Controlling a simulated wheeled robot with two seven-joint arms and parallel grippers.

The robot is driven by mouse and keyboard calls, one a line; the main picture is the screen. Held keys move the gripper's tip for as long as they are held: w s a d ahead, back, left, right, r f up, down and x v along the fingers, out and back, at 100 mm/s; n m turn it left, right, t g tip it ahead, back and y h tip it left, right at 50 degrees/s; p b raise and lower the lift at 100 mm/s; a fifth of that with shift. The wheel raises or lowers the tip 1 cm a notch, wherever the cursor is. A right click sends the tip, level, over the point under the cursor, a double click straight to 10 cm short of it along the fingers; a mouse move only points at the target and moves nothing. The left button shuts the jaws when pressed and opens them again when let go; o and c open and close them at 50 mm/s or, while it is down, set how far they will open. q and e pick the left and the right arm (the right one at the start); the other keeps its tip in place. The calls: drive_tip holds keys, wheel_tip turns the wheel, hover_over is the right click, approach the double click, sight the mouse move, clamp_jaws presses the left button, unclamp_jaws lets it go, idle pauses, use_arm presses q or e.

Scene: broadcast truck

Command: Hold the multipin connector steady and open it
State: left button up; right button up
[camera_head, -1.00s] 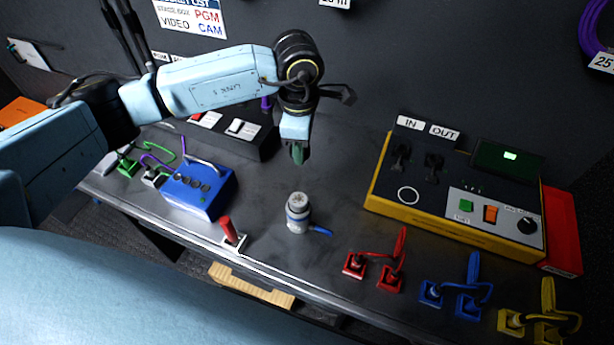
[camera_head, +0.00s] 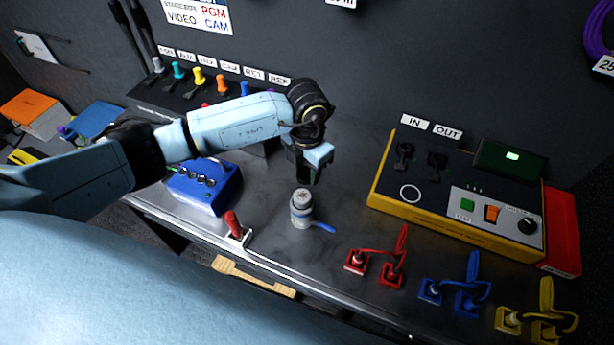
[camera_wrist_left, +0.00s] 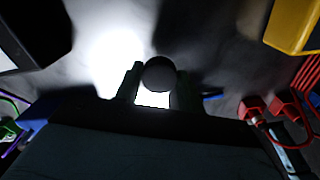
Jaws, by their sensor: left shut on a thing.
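The multipin connector (camera_head: 301,209) stands upright on the dark bench, a grey-white cylinder with a lighter top and a blue piece (camera_head: 323,227) lying at its right. My left gripper (camera_head: 311,180) points down just above and behind it in the head view, its dark fingertips close to the connector's top. In the left wrist view, green-edged fingers (camera_wrist_left: 156,84) flank a dark round thing (camera_wrist_left: 158,73). The gripper is shut on this thing, but I cannot tell whether it is part of the connector. My right gripper is not in view.
A blue box (camera_head: 204,188) and a red lever (camera_head: 233,224) are to the left. A yellow-edged panel (camera_head: 458,192) stands to the right. Red (camera_head: 393,262), blue (camera_head: 463,292) and yellow (camera_head: 541,318) cabled plugs line the front right. The bench right of the connector is partly clear.

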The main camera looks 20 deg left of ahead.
sight(307, 172)
use_arm(q)
drive_tip(key=shift+f, duration=1.85)
drive_tip(key=shift+f+b, duration=0.25)
drive_tip(key=shift+b, duration=0.1)
drive_tip(key=o, duration=1.1)
drive_tip(key=shift+r, duration=0.1)
drive_tip(key=shift+r, duration=0.1)
wheel_tip(307, 172, up, 12)
drive_tip(key=shift+r+p, duration=0.1)
drive_tip(key=shift+p, duration=0.55)
